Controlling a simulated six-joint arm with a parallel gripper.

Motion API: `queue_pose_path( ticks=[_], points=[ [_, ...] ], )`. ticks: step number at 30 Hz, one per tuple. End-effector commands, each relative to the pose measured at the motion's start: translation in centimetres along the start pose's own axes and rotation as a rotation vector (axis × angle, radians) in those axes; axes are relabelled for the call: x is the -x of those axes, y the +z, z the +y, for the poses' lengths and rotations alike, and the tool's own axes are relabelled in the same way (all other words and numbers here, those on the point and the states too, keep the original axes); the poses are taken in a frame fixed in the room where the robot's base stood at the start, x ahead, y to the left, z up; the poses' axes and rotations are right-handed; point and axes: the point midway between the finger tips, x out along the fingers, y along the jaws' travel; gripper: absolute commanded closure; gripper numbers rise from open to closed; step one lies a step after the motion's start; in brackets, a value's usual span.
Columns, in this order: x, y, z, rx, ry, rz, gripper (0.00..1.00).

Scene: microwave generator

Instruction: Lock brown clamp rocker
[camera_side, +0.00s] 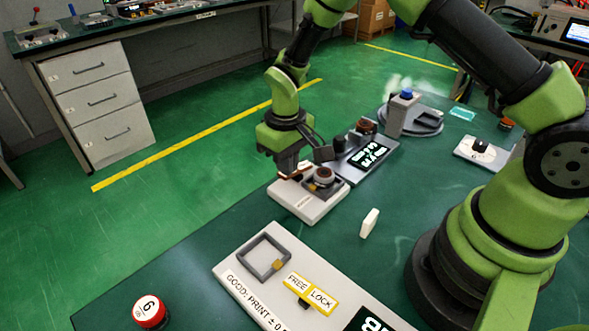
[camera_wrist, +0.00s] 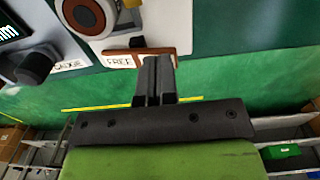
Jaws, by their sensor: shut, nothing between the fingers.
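The brown clamp rocker (camera_wrist: 128,50) is a flat bar at the edge of a pale grey fixture (camera_wrist: 160,15) in the wrist view. The word FREE shows on its left half. My gripper (camera_wrist: 155,62) is shut and empty, with its fingertips over or against the right half of the rocker. The fingers hide that half, and I cannot tell whether they touch it. In the side view my gripper (camera_side: 288,170) points down at the rocker (camera_side: 304,171), beside a round brown-rimmed part (camera_side: 323,176) on the fixture (camera_side: 306,207).
A grey unit with a lit display (camera_side: 368,155) adjoins the fixture behind. A white block (camera_side: 369,223) stands on the green table to the right. A front panel (camera_side: 232,268) carries a yellow FREE/LOCK rocker (camera_side: 311,293). A red-sided button (camera_side: 150,310) is at the front left.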

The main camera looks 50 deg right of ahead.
Motion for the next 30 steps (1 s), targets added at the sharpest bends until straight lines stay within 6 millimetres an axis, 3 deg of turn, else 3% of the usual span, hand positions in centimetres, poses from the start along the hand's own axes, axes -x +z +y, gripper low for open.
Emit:
queue_pose_path(
  ticks=[20, 30],
  points=[
    [-0.9, 0.0, 0.0, 0.0, 0.0, 0.0, 1.0],
    [1.6, 0.0, 0.0, 0.0, 0.0, 0.001, 1.0]
  ],
)
